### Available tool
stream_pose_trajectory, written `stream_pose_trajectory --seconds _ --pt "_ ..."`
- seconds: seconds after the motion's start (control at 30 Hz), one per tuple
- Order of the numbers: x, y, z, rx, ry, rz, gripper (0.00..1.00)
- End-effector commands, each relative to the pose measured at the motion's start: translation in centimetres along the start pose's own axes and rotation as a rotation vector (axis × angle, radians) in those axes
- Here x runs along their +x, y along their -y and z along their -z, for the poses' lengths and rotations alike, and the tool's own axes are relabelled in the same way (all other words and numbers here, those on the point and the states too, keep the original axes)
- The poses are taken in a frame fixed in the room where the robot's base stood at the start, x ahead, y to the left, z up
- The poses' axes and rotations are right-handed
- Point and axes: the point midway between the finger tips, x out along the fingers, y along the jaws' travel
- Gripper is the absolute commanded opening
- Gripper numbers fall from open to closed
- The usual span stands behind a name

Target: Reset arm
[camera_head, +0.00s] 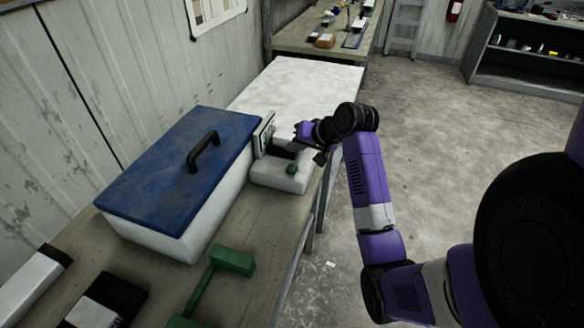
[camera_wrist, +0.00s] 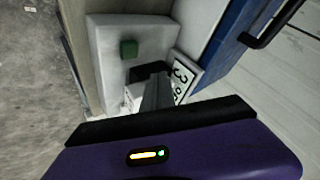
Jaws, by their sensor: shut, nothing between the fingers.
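My arm reaches from the right over the bench in the head view, with purple and dark links. My gripper (camera_head: 282,152) is at its far end, low over a small white device (camera_head: 280,178) with a green button (camera_head: 291,169). In the wrist view my gripper (camera_wrist: 154,84) is shut and empty, close to the device (camera_wrist: 108,45) and beside its green button (camera_wrist: 129,48). A white panel with dark digits (camera_head: 264,134) stands right by the gripper. It also shows in the wrist view (camera_wrist: 182,78). I cannot tell whether the fingers touch the device or panel.
A white box with a blue lid (camera_head: 165,175) and black handle stands left of the gripper. A green hammer-shaped tool (camera_head: 228,259) lies in front on the bench (camera_head: 262,240). A pale slab (camera_head: 300,85) is behind. Open floor (camera_head: 425,120) lies right.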

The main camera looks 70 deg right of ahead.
Motion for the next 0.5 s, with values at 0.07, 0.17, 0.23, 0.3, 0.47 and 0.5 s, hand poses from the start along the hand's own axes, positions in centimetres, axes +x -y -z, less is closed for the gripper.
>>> stream_pose_trajectory --seconds 0.07,0.17,0.23,0.3,0.47,0.5 --pt "0.0 0.0 0.01 0.0 0.0 0.0 0.0" --pt "-0.01 0.01 0.01 0.0 0.0 0.0 0.0" --pt "-0.01 0.01 0.02 0.0 0.0 0.0 0.0" --pt "-0.01 0.01 0.02 0.0 0.0 0.0 0.0" --pt "-0.02 0.11 0.38 -0.009 -0.015 0.004 0.0" --pt "-0.03 0.22 0.9 -0.015 -0.036 0.008 0.0"
